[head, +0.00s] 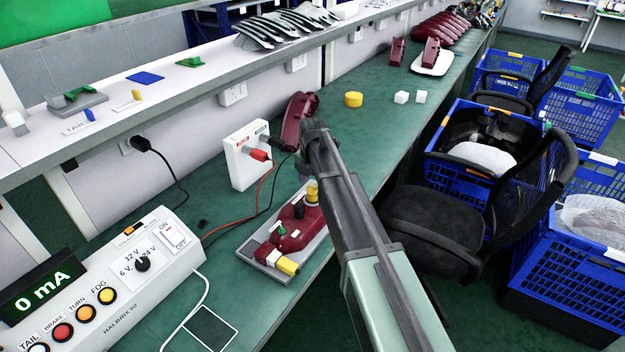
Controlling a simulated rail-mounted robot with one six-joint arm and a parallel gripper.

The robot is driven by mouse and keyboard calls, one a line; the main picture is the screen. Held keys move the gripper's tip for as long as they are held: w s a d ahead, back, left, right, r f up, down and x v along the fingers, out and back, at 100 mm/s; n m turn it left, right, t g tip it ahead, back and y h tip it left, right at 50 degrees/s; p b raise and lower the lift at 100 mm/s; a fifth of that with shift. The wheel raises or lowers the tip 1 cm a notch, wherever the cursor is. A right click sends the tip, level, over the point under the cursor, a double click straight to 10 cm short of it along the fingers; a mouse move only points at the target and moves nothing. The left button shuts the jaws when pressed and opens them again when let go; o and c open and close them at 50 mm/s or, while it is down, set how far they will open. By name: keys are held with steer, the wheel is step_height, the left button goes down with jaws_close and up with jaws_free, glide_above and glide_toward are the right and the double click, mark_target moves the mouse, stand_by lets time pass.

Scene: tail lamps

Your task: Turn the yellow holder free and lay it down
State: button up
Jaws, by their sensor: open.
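A dark red lamp housing (296,228) lies in a grey tray-like fixture (254,258) on the green bench. A yellow holder (312,192) stands at its far end. Another yellow piece (287,266) sits at its near end, beside a white one, and a small green piece (282,231) is in the middle. I cannot tell from this view how the yellow holder is seated. My gripper (310,137) is at the end of my arm, above and beyond the far end of the housing. It is open, and its fingers are hard to make out. A dark red part (299,118) shows right beside it.
A white box (246,155) with red and black leads stands left of my gripper. A test supply (105,280) fills the near left. A yellow cylinder (353,100) and two white cubes (401,97) lie farther along the bench. A chair (440,230) and blue crates (570,270) stand right.

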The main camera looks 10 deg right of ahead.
mark_target(313, 185)
step_height(313, 185, down, 3)
steer(key=shift+r+b, duration=0.15)
steer(key=shift+b, duration=0.4)
steer(key=shift+r, duration=0.15)
steer(key=shift+c, duration=0.2)
steer(key=c, duration=1)
steer(key=shift+o, duration=0.2)
steer(key=n, duration=0.4)
steer(key=shift+n, duration=0.3)
steer(key=o, duration=1)
step_height(313, 185, up, 11)
steer(key=p, duration=1.1)
